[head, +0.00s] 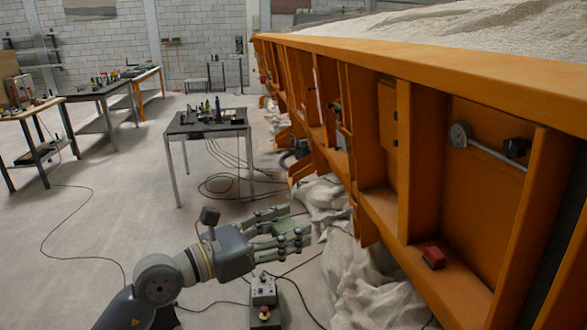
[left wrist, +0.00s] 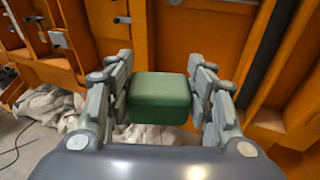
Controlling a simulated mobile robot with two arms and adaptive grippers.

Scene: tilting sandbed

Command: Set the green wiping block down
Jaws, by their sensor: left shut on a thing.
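The green wiping block (left wrist: 160,98) sits between the fingers of my left gripper (left wrist: 161,88) in the left wrist view. The gripper is shut on it. In the head view the block (head: 285,227) shows as a small green patch between the fingers of my left gripper (head: 290,228). The gripper is held out in the air, to the left of the orange sandbed frame (head: 475,190). My right gripper is in neither view.
A red block (head: 433,257) lies on the orange frame's lower ledge. A grey control box (head: 263,290) with a red button is below my left arm. White crumpled cloth (head: 365,280) lies along the frame's foot. A dark-topped table (head: 207,122) stands farther back; cables cross the floor.

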